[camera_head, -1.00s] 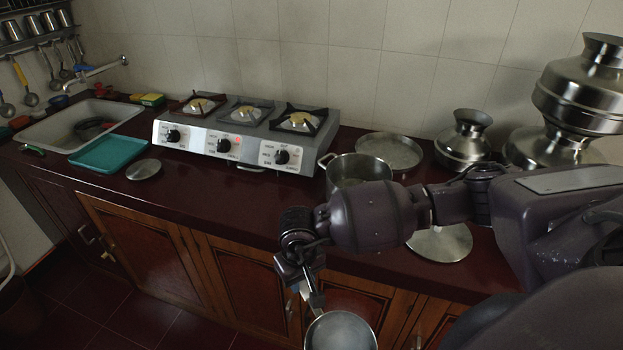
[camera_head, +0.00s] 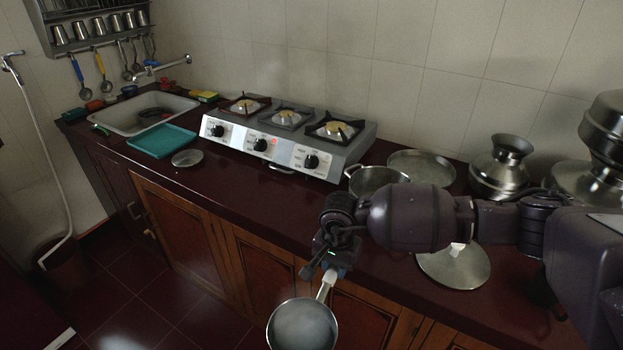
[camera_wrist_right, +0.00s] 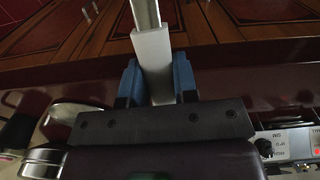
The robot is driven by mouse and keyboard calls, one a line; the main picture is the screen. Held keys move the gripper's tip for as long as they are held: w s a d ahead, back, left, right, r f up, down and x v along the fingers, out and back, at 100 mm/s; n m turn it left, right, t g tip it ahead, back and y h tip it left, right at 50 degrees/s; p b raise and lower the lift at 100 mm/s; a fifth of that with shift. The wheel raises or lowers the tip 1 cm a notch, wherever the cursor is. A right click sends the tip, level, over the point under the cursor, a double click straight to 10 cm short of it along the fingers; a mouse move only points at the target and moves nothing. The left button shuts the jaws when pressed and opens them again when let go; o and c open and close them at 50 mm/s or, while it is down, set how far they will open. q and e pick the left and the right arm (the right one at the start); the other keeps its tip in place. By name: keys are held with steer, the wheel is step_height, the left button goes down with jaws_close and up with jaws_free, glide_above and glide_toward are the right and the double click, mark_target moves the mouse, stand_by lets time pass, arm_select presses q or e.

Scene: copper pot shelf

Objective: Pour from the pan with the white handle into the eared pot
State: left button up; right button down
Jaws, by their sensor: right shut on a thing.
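The pan with the white handle (camera_head: 303,326) hangs in front of the cabinet doors, beyond the counter's front edge. Its bowl faces up toward the head camera and looks grey inside; I cannot tell what it holds. My right gripper (camera_head: 331,268) is shut on its handle. In the right wrist view the white handle (camera_wrist_right: 152,55) runs between the blue fingers of the gripper (camera_wrist_right: 157,85). The eared pot (camera_head: 376,180) stands on the counter right of the stove, partly hidden by my right arm. My left gripper is not in view.
The stove (camera_head: 285,140) stands against the wall. A wide plate (camera_head: 421,165) and a metal jar (camera_head: 499,168) stand behind the pot. A flat round lid (camera_head: 455,270) lies near my right arm. A teal tray (camera_head: 162,141) and small disc (camera_head: 187,158) lie left. Counter before the stove is clear.

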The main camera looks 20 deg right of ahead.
steer(key=w+r+m+p, duration=0.1)
steer(key=w+r+m, duration=0.65)
steer(key=m, duration=0.95)
steer(key=w+r+m+p, duration=0.1)
steer(key=w+r+m, duration=0.65)
steer(key=m, duration=0.95)
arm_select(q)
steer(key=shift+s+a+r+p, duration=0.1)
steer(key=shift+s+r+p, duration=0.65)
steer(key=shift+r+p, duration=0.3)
arm_select(e)
steer(key=s+d+t+y, duration=0.3)
steer(key=d+y, duration=0.1)
steer(key=d, duration=0.3)
steer(key=shift+s+r, duration=0.2)
steer(key=shift+r, duration=0.2)
steer(key=shift+a, duration=0.1)
